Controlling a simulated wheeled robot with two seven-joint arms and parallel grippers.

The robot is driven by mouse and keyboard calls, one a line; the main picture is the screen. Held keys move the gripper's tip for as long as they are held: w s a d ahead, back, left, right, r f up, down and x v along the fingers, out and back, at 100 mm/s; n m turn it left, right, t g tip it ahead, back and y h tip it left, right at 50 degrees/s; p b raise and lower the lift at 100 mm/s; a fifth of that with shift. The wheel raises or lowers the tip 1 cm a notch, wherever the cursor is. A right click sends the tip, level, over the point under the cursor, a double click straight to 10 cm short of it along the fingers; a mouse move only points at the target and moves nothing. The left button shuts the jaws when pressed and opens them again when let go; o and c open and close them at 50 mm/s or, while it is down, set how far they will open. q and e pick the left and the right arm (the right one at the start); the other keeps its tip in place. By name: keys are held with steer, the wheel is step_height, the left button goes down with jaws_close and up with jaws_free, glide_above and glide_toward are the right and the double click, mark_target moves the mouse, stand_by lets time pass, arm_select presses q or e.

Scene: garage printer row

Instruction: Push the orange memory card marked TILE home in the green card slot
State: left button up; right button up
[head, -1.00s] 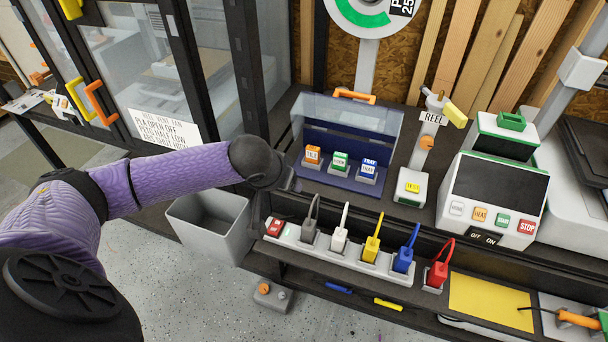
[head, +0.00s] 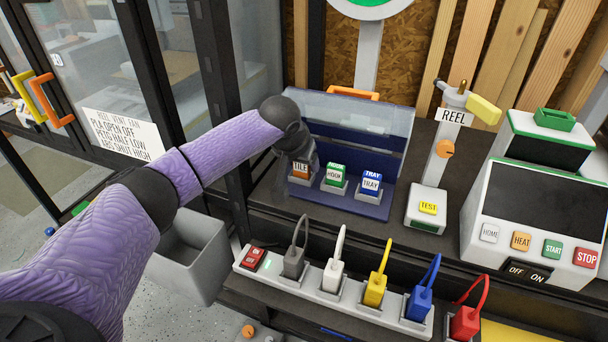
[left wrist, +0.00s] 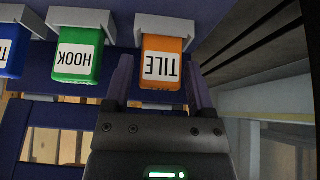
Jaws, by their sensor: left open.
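The orange memory card marked TILE (head: 300,171) stands in a grey holder at the left end of a row in the blue case (head: 352,206). It shows large and upside down in the left wrist view (left wrist: 164,62). My left gripper (head: 301,159) is at this card, partly covering it in the head view. In the left wrist view its two fingers (left wrist: 160,70) are open, one on each side of the card's lower end; contact is unclear. A small green open-topped block (head: 554,118) sits on the printer at right; I cannot tell whether it is the green card slot.
Green HOOK (head: 335,175) and blue TRAY (head: 371,185) cards stand beside the orange one. The case's clear lid (head: 357,118) is raised behind. A power strip with coloured plugs (head: 335,285) runs in front. A TEST box (head: 427,207) with REEL post stands to the right.

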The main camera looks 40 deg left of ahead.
arm_select(q)
steer(key=shift+w+a+f, duration=0.1)
steer(key=shift+w+f, duration=0.1)
steer(key=shift+f, duration=0.3)
jaws_close()
steer(key=shift+r+p, duration=0.45)
steer(key=shift+r, duration=0.15)
steer(key=shift+r+p, duration=0.9)
steer(key=shift+p, duration=0.1)
steer(key=shift+r+p, duration=0.95)
steer(key=shift+p, duration=0.1)
arm_select(e)
steer(key=v, duration=0.4)
steer(key=shift+w+a, duration=0.2)
steer(key=shift+w, duration=0.1)
arm_select(q)
steer(key=shift+f, duration=0.1)
arm_select(e)
steer(key=shift+d, duration=0.1)
